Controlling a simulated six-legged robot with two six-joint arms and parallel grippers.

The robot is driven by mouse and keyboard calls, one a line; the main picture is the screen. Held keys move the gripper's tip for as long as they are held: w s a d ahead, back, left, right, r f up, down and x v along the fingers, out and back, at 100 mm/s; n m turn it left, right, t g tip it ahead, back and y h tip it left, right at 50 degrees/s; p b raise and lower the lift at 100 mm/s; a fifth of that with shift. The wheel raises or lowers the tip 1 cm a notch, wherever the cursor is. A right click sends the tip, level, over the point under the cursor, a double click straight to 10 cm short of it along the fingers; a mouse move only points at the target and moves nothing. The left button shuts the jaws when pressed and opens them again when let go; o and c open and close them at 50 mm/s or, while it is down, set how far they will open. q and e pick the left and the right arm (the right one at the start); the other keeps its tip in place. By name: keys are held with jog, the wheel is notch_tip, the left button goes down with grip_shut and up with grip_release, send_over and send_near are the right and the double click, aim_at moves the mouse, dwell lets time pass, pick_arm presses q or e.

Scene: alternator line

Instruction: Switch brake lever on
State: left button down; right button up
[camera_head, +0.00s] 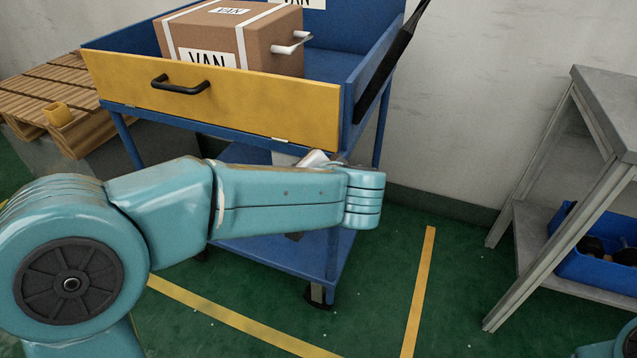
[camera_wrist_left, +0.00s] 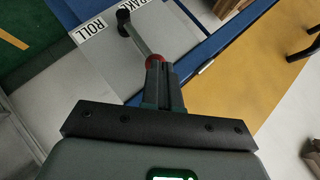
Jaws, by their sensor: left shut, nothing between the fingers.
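The brake lever (camera_wrist_left: 140,38) shows in the left wrist view as a grey rod with a black pivot and a red knob (camera_wrist_left: 155,60). It is mounted by a grey plate (camera_wrist_left: 108,58) with labels reading "ROLL" and, partly cut off, "BRAKE". My left gripper (camera_wrist_left: 159,67) is shut and empty, its fingertips right at the red knob and partly covering it. I cannot tell whether they touch it. In the head view my left forearm hides most of the lever area under the cart's yellow front. My right gripper is not in view.
The blue cart (camera_head: 362,62) has a yellow front panel (camera_head: 250,100) with a black handle (camera_head: 180,85) and carries a cardboard box (camera_head: 275,37). Wooden pallets (camera_head: 45,85) stand left. A grey shelf (camera_head: 610,100) with a blue bin (camera_head: 590,266) stands right. Green floor is clear between.

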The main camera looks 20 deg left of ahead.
pick_arm(q)
jog(key=a+n+h, duration=0.1)
jog(key=a+h, duration=0.2)
jog(key=a, duration=0.1)
jog(key=shift+w+r+n+g+h, duration=0.1)
jog(key=shift+w+n+g+h, duration=0.1)
jog(key=shift+n+g+h, duration=0.15)
jog(key=shift+r, duration=0.1)
jog(key=shift+r+p, duration=0.4)
jog(key=shift+r, duration=0.3)
